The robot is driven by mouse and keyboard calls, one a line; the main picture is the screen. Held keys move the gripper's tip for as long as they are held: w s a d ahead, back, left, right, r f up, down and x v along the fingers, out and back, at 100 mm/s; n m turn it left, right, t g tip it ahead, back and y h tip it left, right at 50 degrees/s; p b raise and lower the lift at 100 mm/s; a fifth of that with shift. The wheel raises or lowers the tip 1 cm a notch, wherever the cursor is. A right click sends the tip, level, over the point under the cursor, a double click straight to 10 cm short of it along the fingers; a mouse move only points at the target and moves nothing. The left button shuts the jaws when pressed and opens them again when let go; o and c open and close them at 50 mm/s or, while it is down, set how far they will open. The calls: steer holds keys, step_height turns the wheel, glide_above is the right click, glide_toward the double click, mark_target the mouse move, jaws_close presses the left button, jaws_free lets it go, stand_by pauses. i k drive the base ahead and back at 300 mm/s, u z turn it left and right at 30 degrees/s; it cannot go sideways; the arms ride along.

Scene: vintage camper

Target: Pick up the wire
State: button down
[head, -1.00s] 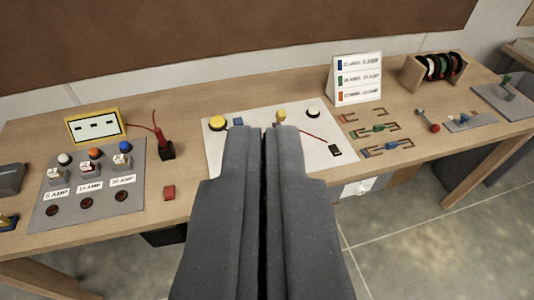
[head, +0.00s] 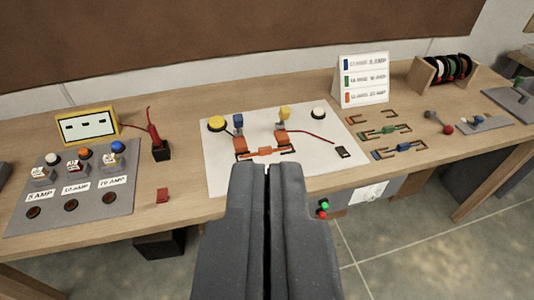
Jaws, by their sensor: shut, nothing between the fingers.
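My gripper (head: 268,170) is shut and empty in front of the white board (head: 220,180) on the bench. Just beyond its tips, an orange wire piece (head: 264,152) with bent dark ends lies between two orange blocks on the board. The gap between tips and wire is hard to judge. A green wire piece (head: 384,132) and a blue wire piece (head: 400,148) with bent copper ends lie right of the board. A thin red lead (head: 310,134) runs across the board toward a small black block (head: 343,152).
Left are a grey switch panel (head: 100,212), a yellow-framed meter (head: 86,125), a red probe in a black stand (head: 160,152) and a small red block (head: 163,195). Right are a label card (head: 361,78), a spool rack (head: 428,75) and a red-ended tool (head: 438,122).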

mark_target(262, 151)
steer(key=u, duration=0.25)
steer(key=i, duration=1.3)
steer(key=z, duration=0.35)
